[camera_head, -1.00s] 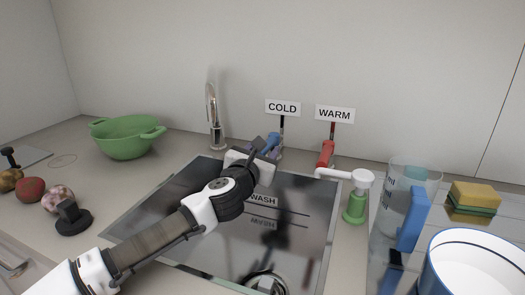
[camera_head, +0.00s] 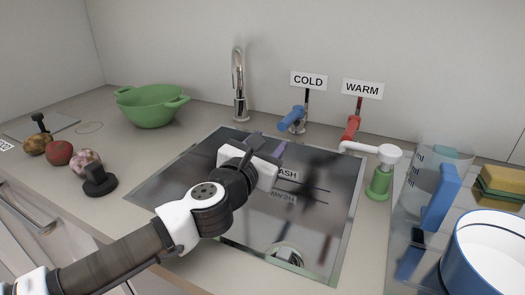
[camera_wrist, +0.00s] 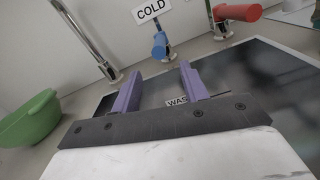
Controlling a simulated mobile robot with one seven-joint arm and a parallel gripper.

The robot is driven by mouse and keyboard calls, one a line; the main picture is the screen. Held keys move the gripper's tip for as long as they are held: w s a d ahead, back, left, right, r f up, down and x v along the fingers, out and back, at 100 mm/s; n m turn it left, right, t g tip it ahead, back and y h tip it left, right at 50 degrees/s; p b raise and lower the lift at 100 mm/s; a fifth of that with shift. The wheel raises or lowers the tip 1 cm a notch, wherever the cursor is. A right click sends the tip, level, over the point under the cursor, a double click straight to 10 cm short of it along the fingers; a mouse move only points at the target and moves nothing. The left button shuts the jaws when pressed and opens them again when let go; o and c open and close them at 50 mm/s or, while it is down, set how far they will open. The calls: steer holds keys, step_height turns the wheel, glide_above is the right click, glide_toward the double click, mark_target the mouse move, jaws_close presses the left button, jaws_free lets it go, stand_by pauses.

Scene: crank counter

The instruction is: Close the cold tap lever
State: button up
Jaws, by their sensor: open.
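The cold tap lever (camera_head: 291,119) is blue and sits below the COLD sign (camera_head: 309,81) at the back of the sink. It points toward the front and left in the head view. In the wrist view the blue lever (camera_wrist: 160,46) stands ahead of my gripper, a little above the space between the fingertips. My gripper (camera_head: 273,147) is over the sink, in front of the lever and apart from it. Its purple fingers (camera_wrist: 158,77) are spread with nothing between them.
The red warm lever (camera_head: 351,128) is right of the cold one, under the WARM sign (camera_head: 362,89). The chrome spout (camera_head: 239,85) stands to the left. A white and green soap dispenser (camera_head: 379,180) is at the sink's right edge. A green colander (camera_head: 150,107) is at the back left.

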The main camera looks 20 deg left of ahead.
steer(key=shift+s, duration=1.1)
